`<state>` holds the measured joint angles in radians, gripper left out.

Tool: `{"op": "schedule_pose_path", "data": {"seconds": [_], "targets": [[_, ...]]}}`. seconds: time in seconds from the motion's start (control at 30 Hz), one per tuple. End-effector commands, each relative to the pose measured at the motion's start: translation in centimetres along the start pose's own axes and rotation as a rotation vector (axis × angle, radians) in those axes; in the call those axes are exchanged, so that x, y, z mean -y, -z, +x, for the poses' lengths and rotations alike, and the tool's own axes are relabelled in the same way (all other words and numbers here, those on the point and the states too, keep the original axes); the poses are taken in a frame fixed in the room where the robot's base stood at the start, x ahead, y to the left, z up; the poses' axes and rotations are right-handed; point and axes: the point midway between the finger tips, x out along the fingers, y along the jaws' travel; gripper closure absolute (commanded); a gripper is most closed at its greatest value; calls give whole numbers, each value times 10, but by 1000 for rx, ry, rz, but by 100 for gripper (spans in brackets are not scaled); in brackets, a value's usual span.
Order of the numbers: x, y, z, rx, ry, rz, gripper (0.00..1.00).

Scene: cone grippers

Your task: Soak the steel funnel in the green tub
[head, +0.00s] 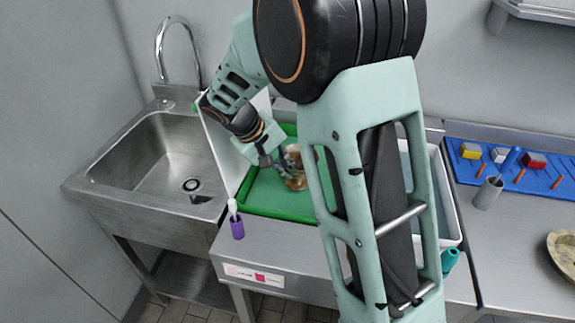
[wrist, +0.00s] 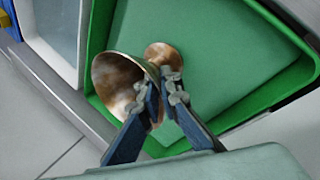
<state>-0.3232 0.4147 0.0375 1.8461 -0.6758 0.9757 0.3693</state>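A brassy, brown-gold funnel (head: 297,168) with a wide flared mouth and a smaller round end is over the green tub (head: 262,211); the wrist view shows the funnel (wrist: 118,82) tilted. Its colour looks more like brass than plain steel. My gripper (head: 277,163) is at its left side in the head view. In the wrist view my gripper (wrist: 163,88) has its fingertips closed around the narrow waist between the two ends. The tub (wrist: 98,35) has a flat green inside. I cannot tell whether the funnel touches the tub's bottom or any liquid.
A white tub (head: 448,205) stands right of the green tub, partly behind my arm. A steel sink (head: 150,160) is at the left. A purple bottle (head: 236,222) stands by the green tub's front left corner. A blue mat (head: 470,177) with blocks and a grey cup (head: 488,193) are at the right.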

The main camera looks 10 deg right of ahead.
Motion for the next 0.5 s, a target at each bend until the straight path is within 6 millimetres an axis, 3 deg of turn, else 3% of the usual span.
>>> {"op": "schedule_pose_path", "data": {"seconds": [0.5], "targets": [[28, 0, 48, 0, 0, 0, 100]]}}
